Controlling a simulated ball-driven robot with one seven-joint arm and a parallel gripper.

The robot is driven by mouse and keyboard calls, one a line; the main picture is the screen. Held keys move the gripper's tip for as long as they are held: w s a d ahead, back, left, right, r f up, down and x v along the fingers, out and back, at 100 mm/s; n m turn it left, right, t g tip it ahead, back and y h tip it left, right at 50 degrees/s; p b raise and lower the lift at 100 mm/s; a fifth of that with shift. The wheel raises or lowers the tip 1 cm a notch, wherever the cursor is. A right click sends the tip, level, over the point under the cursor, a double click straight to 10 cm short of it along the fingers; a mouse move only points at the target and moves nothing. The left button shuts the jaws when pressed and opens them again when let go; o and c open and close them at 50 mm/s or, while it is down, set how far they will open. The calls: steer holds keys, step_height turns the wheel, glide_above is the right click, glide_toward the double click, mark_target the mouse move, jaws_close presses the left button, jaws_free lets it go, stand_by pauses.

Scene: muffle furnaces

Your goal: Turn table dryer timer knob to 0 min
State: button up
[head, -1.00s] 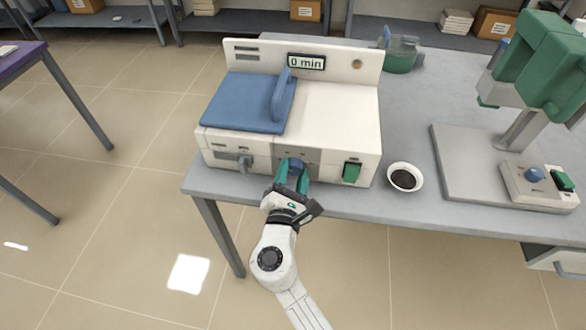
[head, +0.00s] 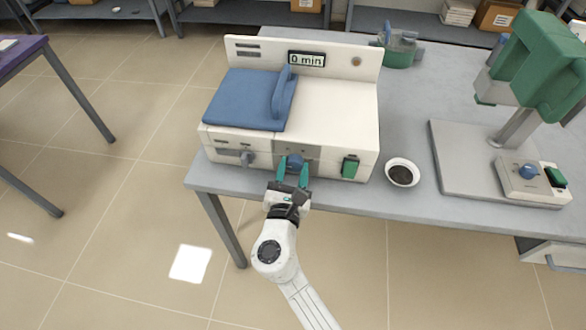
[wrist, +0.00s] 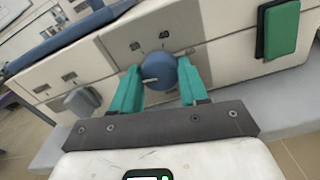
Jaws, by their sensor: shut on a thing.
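The table dryer (head: 335,110) is a white box with a blue lid (head: 243,100), on the grey table. Its display (head: 306,59) reads 0 min. The blue timer knob (head: 295,160) is on its front, and a pale pointer line on the knob shows in the wrist view (wrist: 160,72), pointing left. My gripper (head: 293,168) has its green fingers on either side of this knob, shut on it. The fingers hide part of the knob's sides.
A grey knob (head: 247,159) is left of the timer knob, and a green switch (head: 350,167) is right of it. A bowl of dark material (head: 402,173) stands beside the dryer. A green and grey machine (head: 540,75) stands further right.

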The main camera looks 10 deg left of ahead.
steer(key=shift+f, duration=0.15)
steer(key=o, duration=1.1)
steer(key=shift+c, duration=0.2)
steer(key=s, duration=1)
steer(key=shift+s+a, duration=0.25)
steer(key=shift+s, duration=0.15)
